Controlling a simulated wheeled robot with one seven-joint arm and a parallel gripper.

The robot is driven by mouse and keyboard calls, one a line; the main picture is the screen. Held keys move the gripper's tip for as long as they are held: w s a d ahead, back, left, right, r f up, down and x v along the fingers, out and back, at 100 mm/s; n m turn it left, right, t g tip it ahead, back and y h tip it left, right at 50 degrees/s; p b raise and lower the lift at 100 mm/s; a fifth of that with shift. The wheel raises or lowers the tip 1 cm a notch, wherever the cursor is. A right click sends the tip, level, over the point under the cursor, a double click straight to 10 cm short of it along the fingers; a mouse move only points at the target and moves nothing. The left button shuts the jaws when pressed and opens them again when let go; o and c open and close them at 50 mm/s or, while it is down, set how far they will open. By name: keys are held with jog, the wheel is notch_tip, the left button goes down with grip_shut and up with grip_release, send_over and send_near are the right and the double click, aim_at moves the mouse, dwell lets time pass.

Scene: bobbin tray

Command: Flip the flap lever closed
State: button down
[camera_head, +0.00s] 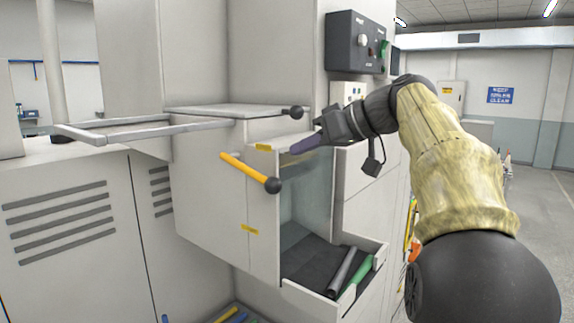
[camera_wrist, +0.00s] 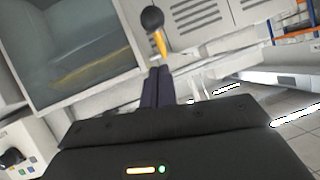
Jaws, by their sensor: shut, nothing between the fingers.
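The flap lever (camera_head: 245,170) is a yellow bar with a black ball knob on the side of the pale machine box; it slopes down to the right, knob lowest. In the wrist view the lever (camera_wrist: 161,43) and its knob show just beyond my fingertips. My gripper (camera_head: 300,147) is shut and empty, in front of the box's upper edge, up and to the right of the knob. Its dark fingers (camera_wrist: 157,80) lie together in the wrist view. I cannot tell whether they touch the lever. The box's front opening (camera_head: 305,200) shows a dim interior.
A tray (camera_head: 333,292) under the opening holds a grey tube (camera_head: 341,273) and a green tube (camera_head: 356,279). A control box (camera_head: 357,42) sits above right. Open floor lies to the right.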

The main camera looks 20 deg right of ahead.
aim_at(263, 177)
jog(key=a+f, duration=0.1)
jog(key=w+a+f+p, duration=0.1)
jog(key=f, duration=0.1)
jog(key=w+a+f, duration=0.1)
jog(key=shift+a+f, duration=0.25)
jog(key=shift+f, duration=0.1)
jog(key=shift+d+f, duration=0.2)
jog(key=shift+d, duration=0.2)
